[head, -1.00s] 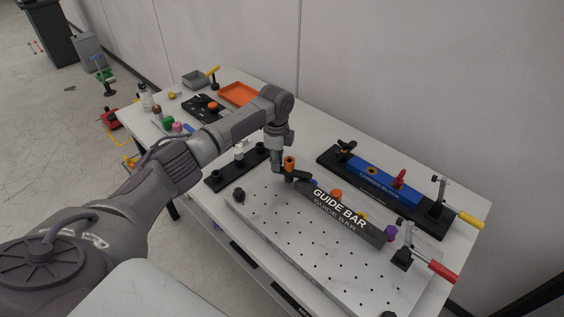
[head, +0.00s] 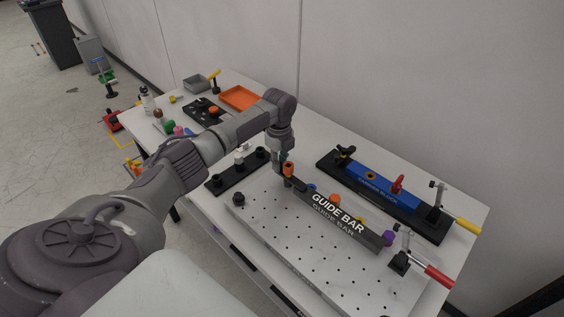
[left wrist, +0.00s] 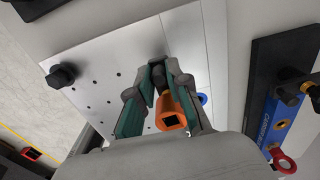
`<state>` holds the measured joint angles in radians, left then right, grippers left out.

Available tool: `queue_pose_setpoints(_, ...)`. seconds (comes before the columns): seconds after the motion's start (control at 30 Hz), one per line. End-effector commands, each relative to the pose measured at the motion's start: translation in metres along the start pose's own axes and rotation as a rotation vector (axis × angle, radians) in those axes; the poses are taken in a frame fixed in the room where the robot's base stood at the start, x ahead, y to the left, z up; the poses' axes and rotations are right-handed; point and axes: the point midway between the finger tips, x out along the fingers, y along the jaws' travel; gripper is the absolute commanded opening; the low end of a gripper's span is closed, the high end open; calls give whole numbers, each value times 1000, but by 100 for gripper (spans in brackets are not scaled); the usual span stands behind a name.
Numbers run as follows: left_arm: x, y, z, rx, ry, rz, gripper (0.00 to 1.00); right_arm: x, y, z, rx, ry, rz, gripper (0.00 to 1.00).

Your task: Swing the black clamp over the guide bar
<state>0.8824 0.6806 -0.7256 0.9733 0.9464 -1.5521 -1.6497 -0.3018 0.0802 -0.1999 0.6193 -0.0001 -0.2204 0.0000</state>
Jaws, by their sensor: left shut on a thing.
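The guide bar (head: 345,221), a dark grey bar with white lettering, lies along the perforated plate (head: 310,252). The black clamp (head: 300,184) is at the bar's far left end, beside an orange socket-like piece (head: 288,170). My left gripper (head: 281,167) is over that end, pointing down, its fingers closed in around the clamp's dark part. In the left wrist view, the gripper (left wrist: 160,100) has teal pads on either side of a dark piece, with the orange square-holed piece (left wrist: 172,112) in front. The fingers partly hide the clamp; whether it lies over the bar is unclear.
A blue block fixture (head: 375,187) stands behind the bar, with a yellow-handled clamp (head: 466,225). A red-handled toggle clamp (head: 438,275) is at the bar's right end. A black rack (head: 237,172) lies left of the plate. The plate's front is mostly clear.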

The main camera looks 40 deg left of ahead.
Motion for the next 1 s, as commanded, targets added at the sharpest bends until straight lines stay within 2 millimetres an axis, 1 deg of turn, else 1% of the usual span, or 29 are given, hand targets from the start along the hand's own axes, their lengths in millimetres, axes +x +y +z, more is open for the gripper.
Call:
queue_pose_setpoints(0.27,-1,-1,-1,4,2,-4,0,0,0,-1,0,2,1,40)
queue_pose_setpoints(0.3,-1,-1,-1,4,2,-4,20,0,0,-2,0,2,1,40)
queue_pose_setpoints(0.43,-1,-1,-1,3,2,-3,42,0,0,-2,0,3,1,40)
queue_pose_setpoints(0.77,-2,-1,0,1,1,-2,42,0,2,-4,-1,6,3,40)
queue_pose_setpoints(0.87,-11,-1,0,2,0,-3,42,0,2,-3,-1,5,2,40)
queue_pose_setpoints(0.97,-28,-1,0,2,0,-4,42,0,1,-3,-1,4,1,40)
queue_pose_setpoints(1.0,-36,-2,0,2,0,-6,42,0,1,-3,0,4,1,40)
